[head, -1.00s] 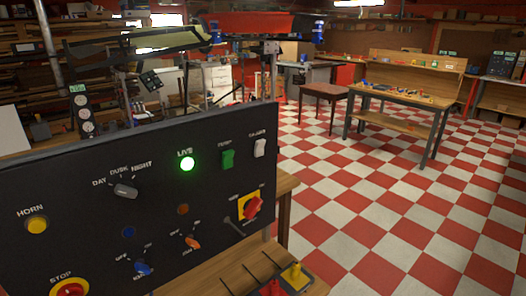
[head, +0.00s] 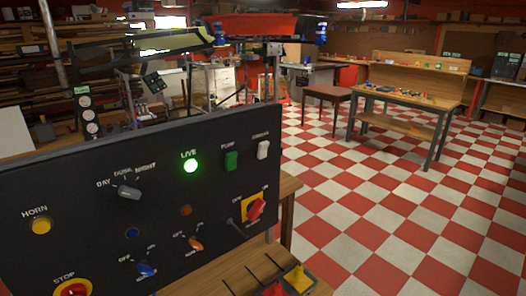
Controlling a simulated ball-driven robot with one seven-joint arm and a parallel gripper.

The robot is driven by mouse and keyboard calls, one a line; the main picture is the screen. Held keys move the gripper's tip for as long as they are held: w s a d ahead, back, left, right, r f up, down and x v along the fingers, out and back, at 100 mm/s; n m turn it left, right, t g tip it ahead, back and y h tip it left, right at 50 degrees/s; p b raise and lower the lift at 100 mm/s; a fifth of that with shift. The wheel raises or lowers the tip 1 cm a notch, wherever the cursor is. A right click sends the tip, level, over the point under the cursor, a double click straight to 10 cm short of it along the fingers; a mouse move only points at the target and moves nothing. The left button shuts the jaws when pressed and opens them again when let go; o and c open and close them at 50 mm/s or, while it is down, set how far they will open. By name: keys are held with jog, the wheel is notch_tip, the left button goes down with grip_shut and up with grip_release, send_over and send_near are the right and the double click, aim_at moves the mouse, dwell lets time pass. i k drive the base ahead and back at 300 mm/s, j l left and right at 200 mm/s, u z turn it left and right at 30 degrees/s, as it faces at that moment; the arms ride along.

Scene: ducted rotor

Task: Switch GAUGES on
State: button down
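A dark control panel (head: 100,215) fills the lower left of the head view. At its upper right is a white switch (head: 263,150) under a small label that looks like GAUGES but is blurred. I cannot tell which way this switch is set. Left of it is a green switch (head: 231,160) labelled PUMP, then a lit green LIVE lamp (head: 190,166). A red rotary switch (head: 256,208) sits on a yellow plate below the white switch. My gripper is not in view, and nothing is seen touching the panel.
The panel also has a grey selector (head: 129,192), a yellow HORN button (head: 41,227), a red STOP button (head: 74,291), and blue (head: 146,268) and orange (head: 195,244) knobs. Round dials (head: 90,115) stand behind it. The checkered floor (head: 380,200) at right is open.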

aim_at(263, 146)
jog(key=i+j+z, duration=0.95)
jog(key=i+j, duration=0.4)
